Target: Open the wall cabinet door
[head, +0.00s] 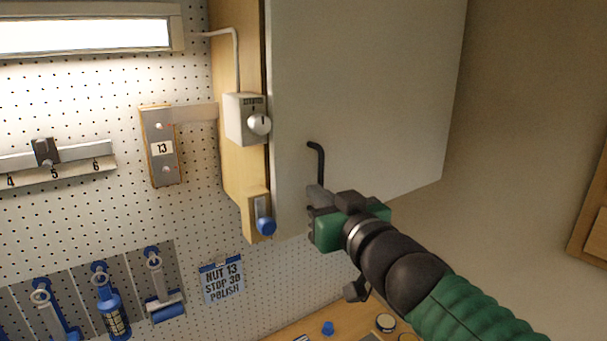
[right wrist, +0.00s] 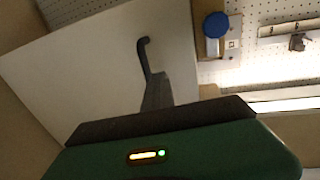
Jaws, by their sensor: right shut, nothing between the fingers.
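The wall cabinet has a wooden side (head: 226,95) and a pale flat door (head: 370,90). Only a narrow dark line shows between the door's left edge and the side. A dark bent handle (head: 319,160) stands on the door's lower left; its upper end also shows in the right wrist view (right wrist: 145,52). My right gripper (head: 318,194) is shut and empty at the handle's lower end, which it hides. I cannot tell whether the fingers touch the handle. My left gripper is not in view.
A grey box with a knob (head: 245,120) and a blue-knobbed latch plate (head: 259,217) sit on the cabinet's side. Tools and a sign (head: 222,280) hang on the pegboard. A bench (head: 310,325) with small items lies below. The space right of the door looks clear.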

